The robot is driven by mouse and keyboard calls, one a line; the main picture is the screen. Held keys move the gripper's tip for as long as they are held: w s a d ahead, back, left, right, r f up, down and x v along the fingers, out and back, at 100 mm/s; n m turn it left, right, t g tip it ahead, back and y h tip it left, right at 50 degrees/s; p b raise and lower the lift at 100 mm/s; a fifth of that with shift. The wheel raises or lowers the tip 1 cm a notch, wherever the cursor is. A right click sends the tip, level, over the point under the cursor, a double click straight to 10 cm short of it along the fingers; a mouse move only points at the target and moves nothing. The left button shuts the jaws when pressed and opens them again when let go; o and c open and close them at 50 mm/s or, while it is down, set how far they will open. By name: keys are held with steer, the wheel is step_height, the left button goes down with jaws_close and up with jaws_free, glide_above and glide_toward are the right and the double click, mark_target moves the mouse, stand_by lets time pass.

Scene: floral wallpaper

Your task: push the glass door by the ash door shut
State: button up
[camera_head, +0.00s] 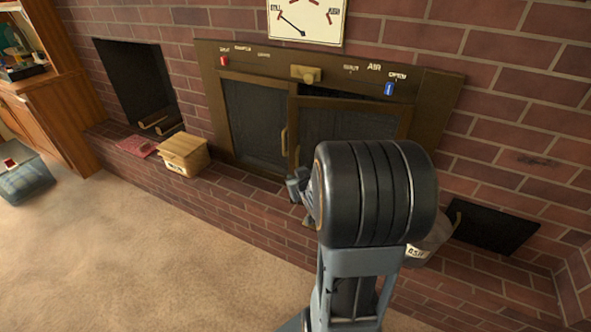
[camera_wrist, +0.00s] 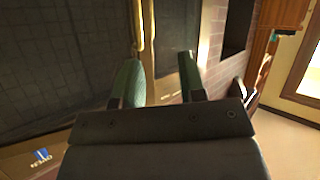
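The right-hand glass door (camera_head: 345,124), nearer the ash opening, stands slightly ajar, with a dark gap along its top. Its lower part is hidden behind my arm. In the head view my gripper (camera_head: 298,187) is partly hidden by the arm.
The left glass door (camera_head: 255,122) looks shut. A dark ash opening (camera_head: 495,229) is at the right, with a grey container marked ASH (camera_head: 418,252) by it. A wooden box (camera_head: 183,155) and red cloth (camera_head: 138,146) lie on the brick ledge.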

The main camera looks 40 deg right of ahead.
mark_target(297, 160)
steer(key=s+d+f+t+b, duration=0.2)
steer(key=d+f+t+b, duration=0.1)
steer(key=d+f+t, duration=0.15)
steer(key=shift+t+y, duration=0.3)
steer(key=shift+t, duration=0.15)
steer(key=w+d, duration=0.1)
steer(key=w, duration=0.3)
steer(key=w+d+b, duration=0.1)
steer(key=w, duration=0.3)
steer(key=w+d, duration=0.1)
steer(key=w, duration=0.4)
steer(key=shift+w+r+b, duration=0.1)
steer(key=shift+r+b, duration=0.3)
jaws_close()
